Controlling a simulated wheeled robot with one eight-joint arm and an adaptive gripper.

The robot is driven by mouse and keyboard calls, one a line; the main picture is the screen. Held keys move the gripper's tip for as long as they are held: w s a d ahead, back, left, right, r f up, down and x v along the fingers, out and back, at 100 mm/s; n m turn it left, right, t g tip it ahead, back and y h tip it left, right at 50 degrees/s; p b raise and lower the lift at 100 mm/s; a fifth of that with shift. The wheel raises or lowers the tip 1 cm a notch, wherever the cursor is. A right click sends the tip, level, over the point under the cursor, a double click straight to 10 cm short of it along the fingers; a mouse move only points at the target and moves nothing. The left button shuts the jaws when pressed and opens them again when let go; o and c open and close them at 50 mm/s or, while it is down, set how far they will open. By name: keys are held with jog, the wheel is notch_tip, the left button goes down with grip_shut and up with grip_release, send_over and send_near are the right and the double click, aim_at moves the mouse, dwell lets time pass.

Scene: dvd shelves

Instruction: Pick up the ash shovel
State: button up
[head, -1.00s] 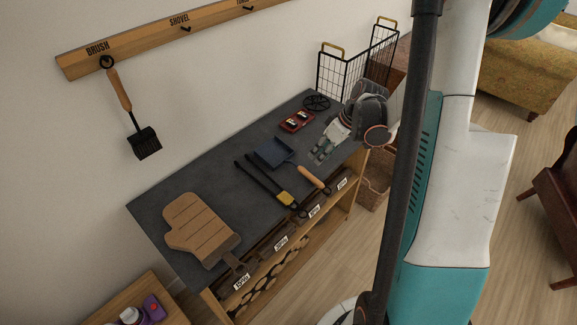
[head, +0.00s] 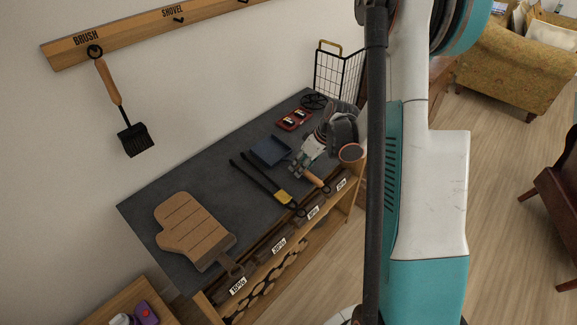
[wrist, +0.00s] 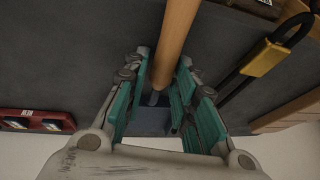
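The ash shovel (head: 271,151) lies on the dark shelf top, with a blue-grey pan and a wooden handle pointing to the front right. My gripper (head: 299,169) is over the shovel between pan and handle, partly hiding it in the head view. In the wrist view my gripper (wrist: 163,78) is open, and the wooden handle (wrist: 176,38) runs between its green-padded fingers. The pan shows beyond, partly hidden by the fingers. I cannot tell whether the fingers touch the handle.
Black tongs with a yellow part (head: 283,196) lie just left of the shovel. A wooden mitt-shaped board (head: 192,229) is at the near left. A red tray (head: 293,120) and a black round trivet (head: 315,101) lie behind. A brush (head: 133,138) hangs from the wall rack.

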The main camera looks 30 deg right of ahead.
jog(key=shift+c, duration=0.6)
grip_shut()
jog(key=shift+r, duration=0.1)
